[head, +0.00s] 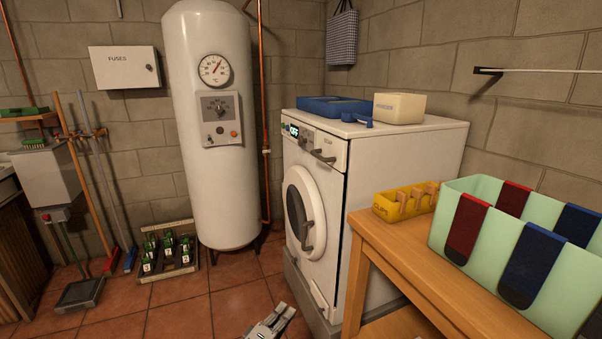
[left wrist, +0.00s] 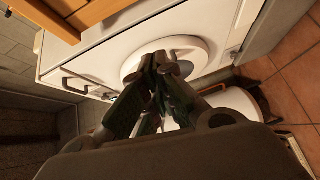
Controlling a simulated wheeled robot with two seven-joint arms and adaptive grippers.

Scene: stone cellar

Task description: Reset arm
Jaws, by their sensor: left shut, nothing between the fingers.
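My left gripper (head: 271,324) shows at the bottom edge of the head view, low in front of the washing machine (head: 405,200). In the left wrist view its fingers (left wrist: 162,65) are together with nothing between them. They point toward the washing machine's round door (left wrist: 190,52), and I cannot tell the gap to it. The door (head: 305,212) looks shut in the head view. My right gripper is in neither view.
A wooden table (head: 375,240) at right holds a yellow clip box (head: 385,207) and a green bin (head: 478,240) with socks over its rim. A white boiler (head: 210,120) and a bottle crate (head: 143,277) stand at the back. Tiled floor (head: 180,318) is open at lower left.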

